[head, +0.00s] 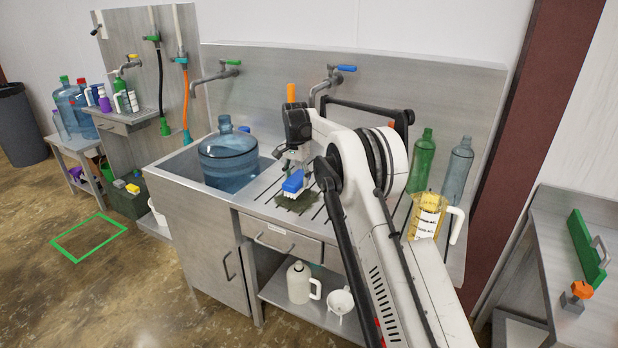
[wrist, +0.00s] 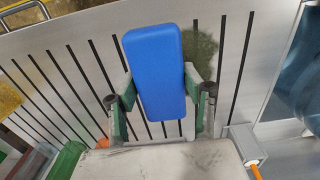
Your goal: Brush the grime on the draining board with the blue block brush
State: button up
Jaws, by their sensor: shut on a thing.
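The blue block brush (head: 293,182) is held by my gripper (head: 297,160), with its white bristles facing down over the draining board (head: 262,196). The wrist view shows the brush's blue back (wrist: 155,72) between the two fingers of my gripper (wrist: 160,90), which are shut on its sides. A dark greenish grime patch (head: 296,202) lies on the slotted board just under and around the brush. In the wrist view the grime (wrist: 203,48) shows to the right of the brush's far end. I cannot tell whether the bristles touch the board.
A large blue water jug (head: 228,158) stands in the sink left of the board. Two taps, one blue-handled (head: 345,69), reach over from the back wall.

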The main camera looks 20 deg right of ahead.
jog(key=shift+f, duration=0.45)
jog(key=shift+f+b, duration=0.85)
jog(key=shift+f, duration=1.9)
jog(key=shift+f+b, duration=0.55)
jog(key=shift+f, duration=0.25)
jog(key=shift+w+d+r+p, duration=0.15)
jog(key=shift+w+d+p, duration=0.2)
jog(key=shift+w+d, duration=1.4)
jog(key=shift+w, duration=0.1)
jog(key=shift+f+b, duration=0.2)
jog(key=shift+b, duration=0.15)
